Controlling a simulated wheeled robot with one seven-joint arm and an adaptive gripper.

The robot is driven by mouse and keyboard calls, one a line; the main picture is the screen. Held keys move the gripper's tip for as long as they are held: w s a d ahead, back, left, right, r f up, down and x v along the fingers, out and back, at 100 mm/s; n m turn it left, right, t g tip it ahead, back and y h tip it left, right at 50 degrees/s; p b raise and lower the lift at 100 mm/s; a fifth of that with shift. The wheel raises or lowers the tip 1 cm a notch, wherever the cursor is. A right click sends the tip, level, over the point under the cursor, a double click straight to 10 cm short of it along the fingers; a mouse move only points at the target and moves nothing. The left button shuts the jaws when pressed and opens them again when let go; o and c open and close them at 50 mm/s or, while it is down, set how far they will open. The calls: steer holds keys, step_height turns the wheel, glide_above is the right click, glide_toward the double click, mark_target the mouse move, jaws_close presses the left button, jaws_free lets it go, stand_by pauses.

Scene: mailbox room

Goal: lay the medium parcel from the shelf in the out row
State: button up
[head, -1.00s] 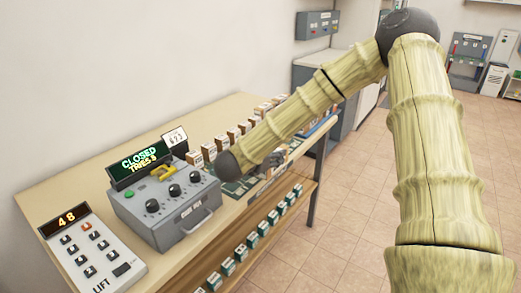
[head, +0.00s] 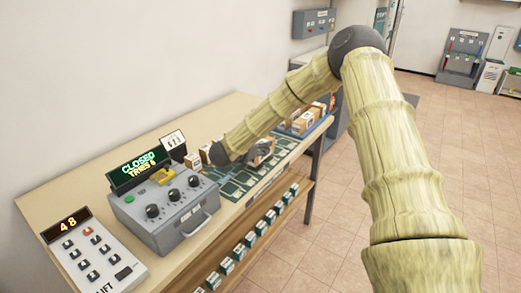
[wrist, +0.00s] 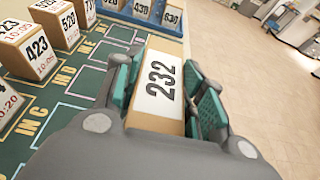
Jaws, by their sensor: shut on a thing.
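My gripper (wrist: 165,85) is shut on a brown parcel with a white label reading 232 (wrist: 158,92). Its teal finger pads press on both sides of the parcel. In the head view my gripper (head: 262,154) is over the green mat (head: 238,186), partly hidden by my arm. Bare outlined slots lie left of and beyond the held parcel. Whether the parcel touches the mat cannot be told. No OUT label is readable.
Numbered parcels, such as 423 (wrist: 38,50), line the mat's left side. A blue tray (wrist: 150,22) of parcels stands beyond. A grey box with a CLOSED display (head: 165,212) and a lift keypad (head: 90,255) are on the near table. Small boxes (head: 240,252) line the lower shelf.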

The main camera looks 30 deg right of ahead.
steer(key=shift+f, duration=1)
steer(key=o, duration=1.3)
steer(key=shift+f, duration=0.1)
steer(key=b+v, duration=0.2)
steer(key=v, duration=1)
